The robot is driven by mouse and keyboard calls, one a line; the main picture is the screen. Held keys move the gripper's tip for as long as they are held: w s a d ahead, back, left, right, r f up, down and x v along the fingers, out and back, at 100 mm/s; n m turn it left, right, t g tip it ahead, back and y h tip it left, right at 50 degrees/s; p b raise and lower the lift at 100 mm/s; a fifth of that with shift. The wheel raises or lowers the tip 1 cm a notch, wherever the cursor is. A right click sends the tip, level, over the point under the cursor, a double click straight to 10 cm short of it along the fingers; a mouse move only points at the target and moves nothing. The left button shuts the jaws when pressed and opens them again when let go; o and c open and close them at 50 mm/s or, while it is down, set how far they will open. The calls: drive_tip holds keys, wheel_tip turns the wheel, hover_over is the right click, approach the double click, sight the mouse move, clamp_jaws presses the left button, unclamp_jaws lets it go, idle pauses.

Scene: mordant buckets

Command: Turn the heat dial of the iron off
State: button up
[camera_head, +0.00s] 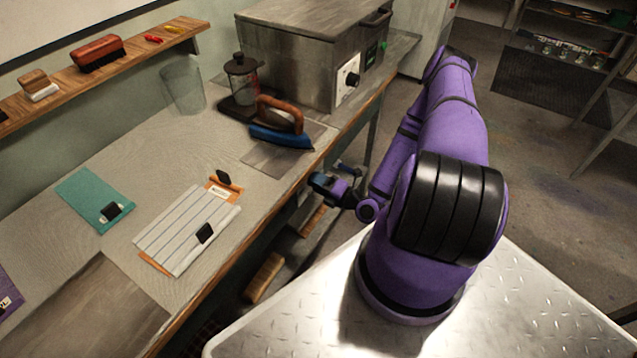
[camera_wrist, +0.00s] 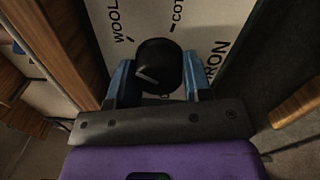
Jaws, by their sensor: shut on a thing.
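The heat dial is a round black knob (camera_wrist: 158,62) in the wrist view, with a short pale mark on its face. It sits on a cream plate (camera_wrist: 205,20) lettered "WOOL", "COT" and "RON", the rest of the lettering being cut off or covered. My gripper (camera_wrist: 159,80) has its two blue fingers shut on the knob, one on each side. In the head view my gripper (camera_head: 342,180) is low beside the worktop's front edge, and the dial does not show clearly there. The iron (camera_head: 280,132), blue with a brown handle, rests on the worktop.
The worktop's wooden front edge (camera_head: 232,268) runs close beside my gripper. A steel box with a dial (camera_head: 290,55) stands at the back. Clipped cloths (camera_head: 187,230) lie on the worktop.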

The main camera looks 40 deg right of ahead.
drive_tip(key=n, duration=0.7)
drive_tip(key=shift+d+n+y, duration=0.1)
drive_tip(key=shift+n+y, duration=0.2)
drive_tip(key=n, duration=0.6)
drive_tip(key=shift+w+n+g, duration=0.1)
drive_tip(key=shift+n+g, duration=0.2)
drive_tip(key=n, duration=0.3)
drive_tip(key=shift+n, duration=0.4)
drive_tip(key=n, duration=0.3)
drive_tip(key=shift+n, duration=0.3)
drive_tip(key=n, duration=0.5)
drive_tip(key=shift+d+n, duration=0.1)
drive_tip(key=shift+n, duration=0.6)
drive_tip(key=o, duration=0.9)
